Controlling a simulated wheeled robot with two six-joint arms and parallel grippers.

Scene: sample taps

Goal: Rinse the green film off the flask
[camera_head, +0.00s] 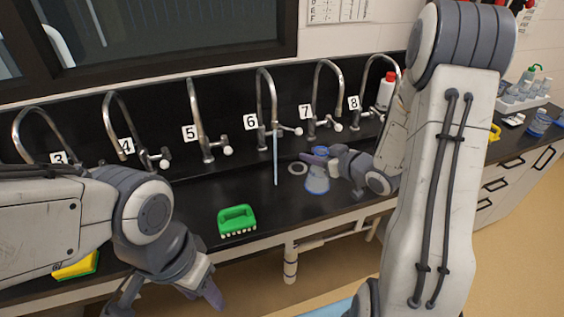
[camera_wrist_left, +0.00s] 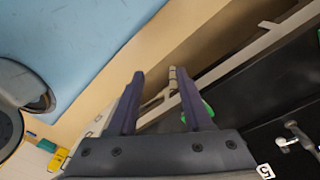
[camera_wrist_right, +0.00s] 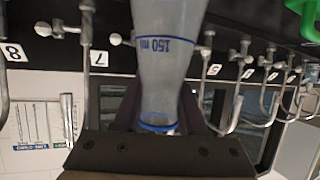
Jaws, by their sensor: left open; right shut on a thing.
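A translucent grey flask (camera_head: 317,185) with blue markings is held by my right gripper (camera_head: 322,158), low over the black bench in front of taps 6 and 7. In the right wrist view the flask (camera_wrist_right: 163,65) sits between the fingers, with a blue "150 ml" mark; I see no green film on the side shown. A pale blue water stream (camera_head: 275,160) falls from tap 6 (camera_head: 262,95), left of the flask and apart from it. My left gripper (camera_head: 207,297) is open and empty in front of the bench; its spread fingers show in the left wrist view (camera_wrist_left: 158,85).
A green brush (camera_head: 237,220) lies near the bench's front edge and a yellow sponge (camera_head: 77,266) lies at the left. Several curved taps line the back. A red-capped bottle (camera_head: 386,92) stands near tap 8.

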